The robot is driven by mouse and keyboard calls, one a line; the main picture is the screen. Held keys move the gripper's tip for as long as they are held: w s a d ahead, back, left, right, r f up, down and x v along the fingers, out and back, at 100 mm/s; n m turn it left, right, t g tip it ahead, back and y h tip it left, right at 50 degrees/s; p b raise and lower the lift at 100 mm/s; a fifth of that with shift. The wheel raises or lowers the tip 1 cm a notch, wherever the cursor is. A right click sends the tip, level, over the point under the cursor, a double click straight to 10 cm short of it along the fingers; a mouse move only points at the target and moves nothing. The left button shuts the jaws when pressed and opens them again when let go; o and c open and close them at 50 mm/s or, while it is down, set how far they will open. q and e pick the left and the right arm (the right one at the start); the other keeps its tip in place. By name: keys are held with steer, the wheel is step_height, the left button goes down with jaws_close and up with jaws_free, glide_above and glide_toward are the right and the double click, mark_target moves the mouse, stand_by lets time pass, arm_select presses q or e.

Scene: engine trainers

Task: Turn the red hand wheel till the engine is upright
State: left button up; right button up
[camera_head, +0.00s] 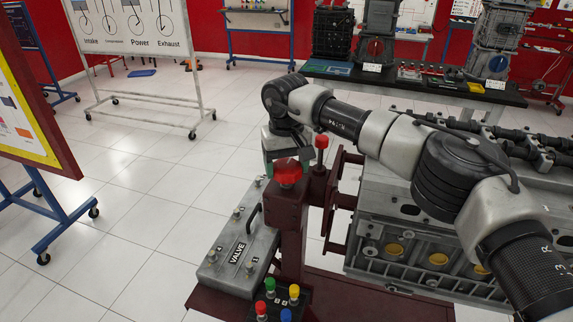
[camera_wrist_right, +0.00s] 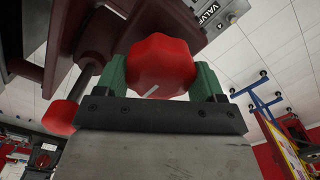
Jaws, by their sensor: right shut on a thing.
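The red hand wheel (camera_head: 288,172) sits on top of the dark red stand (camera_head: 286,215) in the head view. In the right wrist view the wheel (camera_wrist_right: 160,62) fills the space between the two green fingers. My right gripper (camera_head: 279,160) reaches it from behind and is shut on it. The grey engine (camera_head: 400,215) is mounted on the stand's right side, with round brass-coloured plugs on its near face and long shafts along its upper part. My right arm hides part of the engine, so its exact tilt is hard to tell. My left gripper is not in view.
A red knob on a post (camera_head: 321,142) stands just right of the wheel. A grey VALVE cover (camera_head: 238,246) and a box with coloured knobs (camera_head: 277,303) are in front. A bench (camera_head: 430,91) with engine parts stands behind. White floor on the left is clear between display boards.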

mark_target(286, 163)
steer(key=shift+r, duration=0.15)
steer(key=o, duration=0.9)
step_height(286, 163, up, 11)
steer(key=shift+f+b, duration=0.15)
steer(key=shift+b, duration=0.3)
steer(key=shift+f, duration=0.1)
